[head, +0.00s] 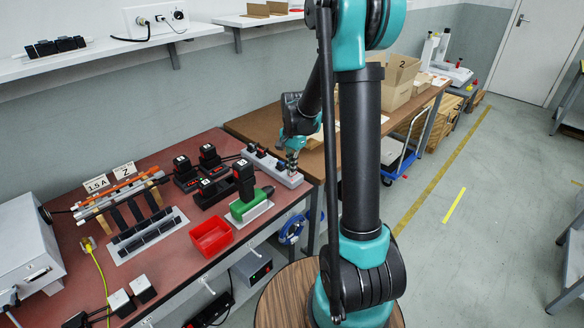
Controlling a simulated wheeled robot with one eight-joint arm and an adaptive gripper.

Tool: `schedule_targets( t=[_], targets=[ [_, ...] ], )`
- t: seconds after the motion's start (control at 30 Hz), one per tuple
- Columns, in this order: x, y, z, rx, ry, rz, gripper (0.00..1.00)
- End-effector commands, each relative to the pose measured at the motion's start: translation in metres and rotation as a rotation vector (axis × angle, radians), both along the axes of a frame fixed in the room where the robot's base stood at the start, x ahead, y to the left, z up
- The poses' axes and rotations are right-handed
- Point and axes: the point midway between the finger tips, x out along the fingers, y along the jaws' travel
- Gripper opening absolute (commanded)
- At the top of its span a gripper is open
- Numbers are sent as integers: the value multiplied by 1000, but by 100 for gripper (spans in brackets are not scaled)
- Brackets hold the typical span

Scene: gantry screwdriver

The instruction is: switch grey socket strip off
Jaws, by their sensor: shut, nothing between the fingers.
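The grey socket strip (291,178) lies at the right end of the red bench, running diagonally, with several dark plugs or sockets along its top. My gripper (292,164) is shut and empty. It points down at the right-hand end of the strip, over or against its top; I cannot tell if it touches. The strip's switch is too small to make out, and the gripper hides part of that end.
Black chargers with batteries (210,157) stand left of the strip. A green-and-black tool (246,184) stands on a white base in front of it. A red bin (211,236) sits at the bench's front edge. A brown table (262,122) adjoins behind.

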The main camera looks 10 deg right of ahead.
Motion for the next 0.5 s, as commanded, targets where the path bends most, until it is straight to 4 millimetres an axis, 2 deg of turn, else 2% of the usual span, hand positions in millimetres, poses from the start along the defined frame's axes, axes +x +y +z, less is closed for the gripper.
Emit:
schedule_targets(
  t=[0.13, 0.5],
  targets=[
    [-5, 6, -6, -24, -18, 2, 0],
    [-7, 8, -7, -18, -11, 3, 0]
  ],
)
